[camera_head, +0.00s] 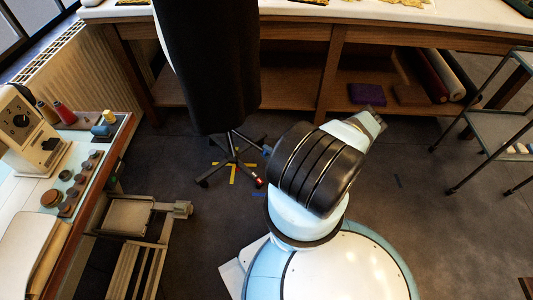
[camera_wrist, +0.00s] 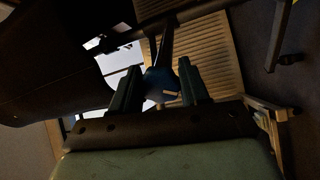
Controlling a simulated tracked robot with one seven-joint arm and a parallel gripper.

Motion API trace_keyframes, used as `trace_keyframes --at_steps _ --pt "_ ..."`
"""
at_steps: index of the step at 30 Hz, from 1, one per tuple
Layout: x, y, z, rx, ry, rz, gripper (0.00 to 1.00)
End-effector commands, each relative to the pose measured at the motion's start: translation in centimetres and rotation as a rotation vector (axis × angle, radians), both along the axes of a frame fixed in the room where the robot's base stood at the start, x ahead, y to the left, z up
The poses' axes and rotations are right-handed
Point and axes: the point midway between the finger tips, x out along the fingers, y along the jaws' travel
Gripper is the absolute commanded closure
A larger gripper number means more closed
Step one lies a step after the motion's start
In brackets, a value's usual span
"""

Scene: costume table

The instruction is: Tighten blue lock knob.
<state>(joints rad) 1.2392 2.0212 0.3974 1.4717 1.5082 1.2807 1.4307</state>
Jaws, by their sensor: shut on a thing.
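The blue lock knob (camera_wrist: 158,78) sits between the two fingers of my gripper (camera_wrist: 160,86) in the wrist view, at the lower end of a dark pole (camera_wrist: 166,42). The fingers are shut on the knob, one on each side. The black dress form (camera_head: 207,65) stands upright left of my arm in the head view, on a dark pole (camera_head: 232,142) with a wheeled base. Its dark body (camera_wrist: 50,65) fills the upper left of the wrist view. My gripper is hidden behind my arm in the head view, so its grasp shows only from the wrist.
A long workbench (camera_head: 335,20) runs behind the form. A sewing table (camera_head: 115,135) with thread spools and a machine is at left, near a wooden chair (camera_head: 135,212). A metal cart (camera_head: 497,70) stands at right. Dark floor (camera_head: 430,220) is open right of my base.

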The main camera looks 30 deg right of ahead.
Motion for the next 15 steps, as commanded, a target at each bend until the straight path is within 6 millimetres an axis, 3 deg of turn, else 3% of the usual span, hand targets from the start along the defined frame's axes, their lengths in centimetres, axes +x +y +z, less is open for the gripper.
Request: trace_keyframes --at_steps 15 --pt "0.07 -0.63 -0.31 0.452 0.161 -0.011 0.85"
